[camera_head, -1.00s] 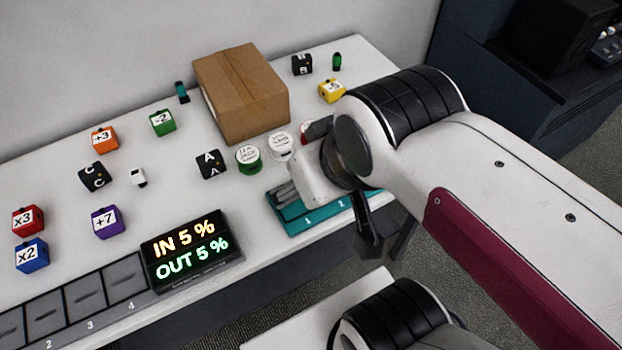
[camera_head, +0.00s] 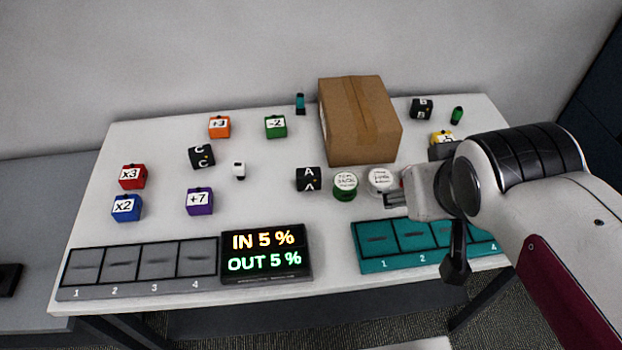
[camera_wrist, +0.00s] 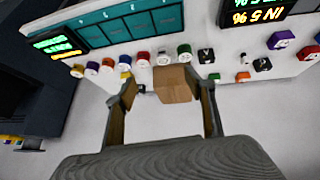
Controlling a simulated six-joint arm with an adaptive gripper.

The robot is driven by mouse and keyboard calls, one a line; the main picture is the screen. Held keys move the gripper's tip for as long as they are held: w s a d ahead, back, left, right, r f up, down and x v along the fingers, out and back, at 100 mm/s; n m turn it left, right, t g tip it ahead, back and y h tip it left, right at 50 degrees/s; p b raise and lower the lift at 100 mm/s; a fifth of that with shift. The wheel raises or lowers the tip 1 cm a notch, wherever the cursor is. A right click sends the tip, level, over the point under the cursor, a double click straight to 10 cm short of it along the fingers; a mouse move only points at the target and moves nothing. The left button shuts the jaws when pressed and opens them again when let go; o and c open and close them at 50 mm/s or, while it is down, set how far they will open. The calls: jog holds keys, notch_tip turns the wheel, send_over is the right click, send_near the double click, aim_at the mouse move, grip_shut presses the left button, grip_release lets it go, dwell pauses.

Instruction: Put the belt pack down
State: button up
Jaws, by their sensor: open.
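My gripper (camera_head: 394,200) is at the right of the white table, above the back edge of the teal tray. In the wrist view its two fingers (camera_wrist: 168,97) are spread wide with nothing held between them; the cardboard box shows beyond the gap. I cannot tell which thing is the belt pack. Small upright devices stand on the table: a black and teal one (camera_head: 300,104) left of the box, a green one (camera_head: 457,116) at the back right, and a white one (camera_head: 239,171) left of centre.
A cardboard box (camera_head: 360,120) stands at the back. Labelled cubes, such as the red x3 cube (camera_head: 132,177), and round lidded pots (camera_head: 345,184) are spread about. A grey slotted tray (camera_head: 140,290), a lit display (camera_head: 266,254) and the teal tray (camera_head: 375,264) line the front edge.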

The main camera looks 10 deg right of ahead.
jog(key=w+d+r+n+t, duration=0.1)
jog(key=w+d+n+t, duration=0.15)
jog(key=w, duration=0.85)
jog(key=w+d+n+t, duration=0.2)
jog(key=w+d, duration=0.1)
jog(key=w, duration=0.9)
jog(key=a+f+n+g+y, duration=0.1)
jog(key=a+f+n+y, duration=0.1)
jog(key=f, duration=0.3)
jog(key=a+f+n+g+y, duration=0.2)
jog(key=a+f+y, duration=0.3)
jog(key=w+a+f+n+g+y, duration=0.1)
jog(key=a+f+n+y, duration=0.2)
jog(key=f, duration=0.3)
jog(key=shift+a+y, duration=0.15)
jog(key=shift+y, duration=0.45)
jog(key=shift+s+a+f+n+g+y, duration=0.1)
jog(key=shift+s+f+n+g+y, duration=0.1)
jog(key=shift+f+n+g+y, duration=0.3)
jog(key=shift+s+a+f+n+g+y, duration=0.15)
jog(key=shift+f+y, duration=0.15)
jog(key=shift+f, duration=0.35)
jog(key=shift+s+f+n+g+y, duration=0.2)
jog(key=shift+s+f+n+y, duration=0.1)
jog(key=shift+f, duration=0.15)
jog(key=shift+s+f+n+g+y, duration=0.2)
jog(key=shift+s+f, duration=0.05)
jog(key=shift+f, duration=0.2)
jog(key=shift+a, duration=0.1)
